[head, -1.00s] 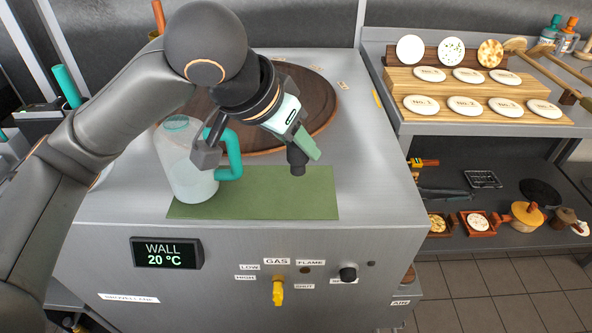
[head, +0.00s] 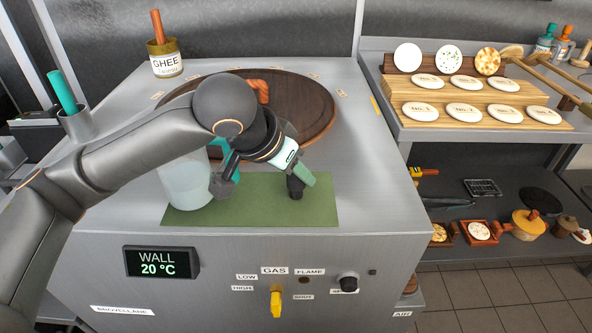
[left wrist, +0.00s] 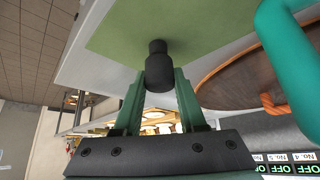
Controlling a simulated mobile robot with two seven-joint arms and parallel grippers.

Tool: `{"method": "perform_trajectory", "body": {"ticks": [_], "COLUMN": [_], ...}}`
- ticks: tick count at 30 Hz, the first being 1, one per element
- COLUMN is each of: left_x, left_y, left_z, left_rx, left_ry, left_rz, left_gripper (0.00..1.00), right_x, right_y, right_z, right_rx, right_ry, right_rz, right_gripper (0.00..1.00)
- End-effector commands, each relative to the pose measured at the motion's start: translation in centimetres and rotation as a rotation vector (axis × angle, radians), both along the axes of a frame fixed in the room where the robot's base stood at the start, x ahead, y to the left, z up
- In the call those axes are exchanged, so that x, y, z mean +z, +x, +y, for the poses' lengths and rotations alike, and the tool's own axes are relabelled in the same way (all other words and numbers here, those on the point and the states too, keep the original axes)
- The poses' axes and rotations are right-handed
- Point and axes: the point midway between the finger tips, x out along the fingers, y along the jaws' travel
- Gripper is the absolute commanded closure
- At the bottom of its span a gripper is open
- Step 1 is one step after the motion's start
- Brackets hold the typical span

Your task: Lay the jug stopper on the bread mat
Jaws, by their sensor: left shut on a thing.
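My left gripper (head: 300,178) is shut on the jug stopper (head: 295,188), a small black piece that points down over the right part of the green bread mat (head: 255,212). In the left wrist view the stopper (left wrist: 158,70) sits between the green fingers of the gripper (left wrist: 158,82), with its narrower end towards the mat (left wrist: 190,30). I cannot tell whether it touches the mat. The clear jug (head: 184,188) stands upright at the mat's left end, partly behind my arm; its teal handle (left wrist: 288,45) shows in the wrist view. My right gripper is not in view.
The round dark wooden lid (head: 318,100) lies behind the mat on the steel oven top. A ghee pot (head: 167,62) stands at the back left. The control panel with a yellow gas knob (head: 276,303) is below the front edge. The mat's front middle is bare.

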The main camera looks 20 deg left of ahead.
Motion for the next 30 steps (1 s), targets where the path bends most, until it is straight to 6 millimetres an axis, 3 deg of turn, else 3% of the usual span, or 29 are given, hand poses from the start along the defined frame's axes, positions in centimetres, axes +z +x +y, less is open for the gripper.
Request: {"method": "perform_trajectory", "body": {"ticks": [2, 3, 10, 20, 30], "left_x": [-0.3, -0.3, -0.3, 0.0, 5.4], "left_y": [0.0, 0.0, 0.0, 0.0, -3.1], "left_z": [0.0, 0.0, 0.0, 0.0, 1.4], "left_rx": [-0.001, -0.001, 0.000, -0.001, -0.001], "left_ry": [0.000, 0.000, 0.000, 0.000, 0.001], "left_rz": [0.001, 0.001, 0.001, -0.001, -0.004], "left_gripper": [1.00, 0.58, 0.32, 0.30, 0.30], "right_x": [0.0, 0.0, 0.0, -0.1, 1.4], "right_y": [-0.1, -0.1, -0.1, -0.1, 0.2], "right_z": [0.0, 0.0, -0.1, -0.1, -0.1], "right_rx": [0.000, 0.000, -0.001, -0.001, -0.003], "right_ry": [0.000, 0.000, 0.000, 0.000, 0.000], "right_rz": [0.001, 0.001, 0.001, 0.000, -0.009], "right_gripper": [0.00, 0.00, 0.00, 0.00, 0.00]}}
